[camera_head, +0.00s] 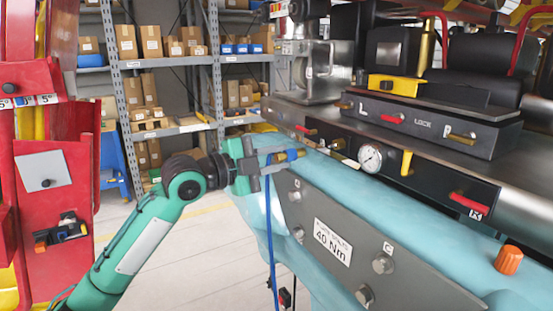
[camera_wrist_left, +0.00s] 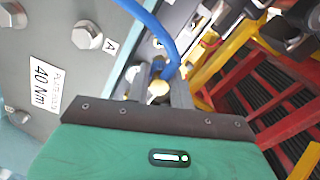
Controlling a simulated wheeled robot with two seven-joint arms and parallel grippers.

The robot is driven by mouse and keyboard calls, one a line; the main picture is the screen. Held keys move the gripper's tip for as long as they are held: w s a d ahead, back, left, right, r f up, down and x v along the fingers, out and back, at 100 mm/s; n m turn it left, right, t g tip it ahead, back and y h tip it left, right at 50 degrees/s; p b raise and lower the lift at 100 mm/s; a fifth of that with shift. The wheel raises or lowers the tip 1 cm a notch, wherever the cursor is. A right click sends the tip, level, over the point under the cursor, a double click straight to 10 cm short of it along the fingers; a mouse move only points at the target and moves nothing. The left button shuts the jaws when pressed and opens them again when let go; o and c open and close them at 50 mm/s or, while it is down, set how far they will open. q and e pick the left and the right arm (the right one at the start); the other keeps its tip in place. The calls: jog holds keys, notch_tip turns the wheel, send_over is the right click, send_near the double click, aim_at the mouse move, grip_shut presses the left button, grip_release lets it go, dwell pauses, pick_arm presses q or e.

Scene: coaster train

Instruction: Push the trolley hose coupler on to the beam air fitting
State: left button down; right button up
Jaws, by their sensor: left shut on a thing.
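My left gripper (camera_head: 268,163) reaches in from the left and is shut on the blue hose coupler (camera_head: 287,156). The coupler lies roughly level beside the upper end of the light blue beam (camera_head: 350,185). A blue hose (camera_head: 271,235) hangs down from it. In the left wrist view the fingers (camera_wrist_left: 161,90) close around the coupler, with a brass part (camera_wrist_left: 158,87) between them and the hose (camera_wrist_left: 152,22) curving above. I cannot make out the beam air fitting clearly or tell whether the coupler touches it. My right gripper is not in view.
A grey plate (camera_head: 335,240) with bolts and a 40 Nm label covers the beam's side. A dark panel with a gauge (camera_head: 370,158) and red and yellow handles lies above right. A red cabinet (camera_head: 55,185) stands at left; shelves (camera_head: 165,70) with boxes stand behind.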

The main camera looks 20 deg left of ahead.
aim_at(303, 148)
pick_arm(q)
jog(key=shift+p+x, duration=0.35)
jog(key=shift+x, duration=0.45)
jog(key=shift+w+d+r, duration=0.15)
jog(key=shift+w+d, duration=0.1)
jog(key=shift+w, duration=0.1)
jog(key=shift+p+x, duration=0.45)
jog(key=shift+x, duration=1.15)
jog(key=shift+p, duration=0.3)
jog(key=shift+w+d+p, duration=0.35)
jog(key=shift+w+d, duration=0.05)
jog(key=shift+w, duration=0.05)
